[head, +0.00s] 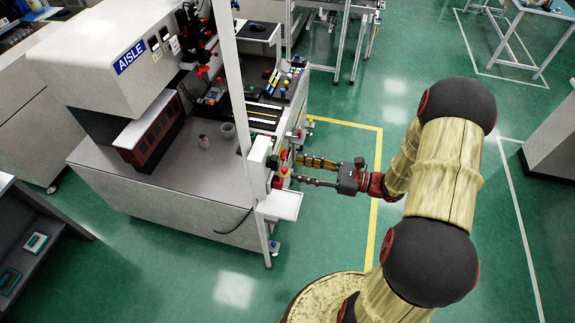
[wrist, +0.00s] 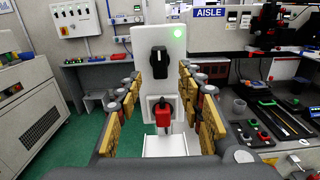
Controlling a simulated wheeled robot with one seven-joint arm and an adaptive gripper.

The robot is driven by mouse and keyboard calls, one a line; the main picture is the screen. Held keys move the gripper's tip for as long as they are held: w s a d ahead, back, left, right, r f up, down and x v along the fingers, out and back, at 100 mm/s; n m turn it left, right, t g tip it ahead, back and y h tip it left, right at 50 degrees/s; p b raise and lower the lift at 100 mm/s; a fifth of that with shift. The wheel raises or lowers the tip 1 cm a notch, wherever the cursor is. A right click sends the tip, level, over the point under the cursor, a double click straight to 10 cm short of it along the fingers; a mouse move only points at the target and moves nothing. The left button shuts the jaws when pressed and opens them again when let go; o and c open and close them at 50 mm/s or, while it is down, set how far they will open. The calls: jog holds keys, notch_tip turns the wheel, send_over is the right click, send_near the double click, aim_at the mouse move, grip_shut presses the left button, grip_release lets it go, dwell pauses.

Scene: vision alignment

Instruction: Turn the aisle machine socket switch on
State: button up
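The aisle machine socket switch is a black rotary knob (wrist: 159,62) on a white upright panel (wrist: 145,42). A white mark shows on the knob, and it looks about vertical. A green light (wrist: 180,32) glows at the panel's upper right. A red plug (wrist: 163,112) sits in the socket below the knob. In the head view the white socket box (head: 260,155) is on the machine's post. My gripper (head: 296,170) points at its front from the right. In the wrist view my gripper (wrist: 163,88) is open, its yellow fingers apart left and right of the socket, with nothing held.
A white shelf (head: 281,205) juts out below the socket box. The AISLE machine (head: 115,75) and its worktop (head: 215,160) lie left of it. A grey cabinet (wrist: 35,95) stands at the wrist view's left. Green floor (head: 330,225) is free nearby.

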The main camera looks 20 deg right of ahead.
jog(key=v, duration=0.5)
dwell(0.5)
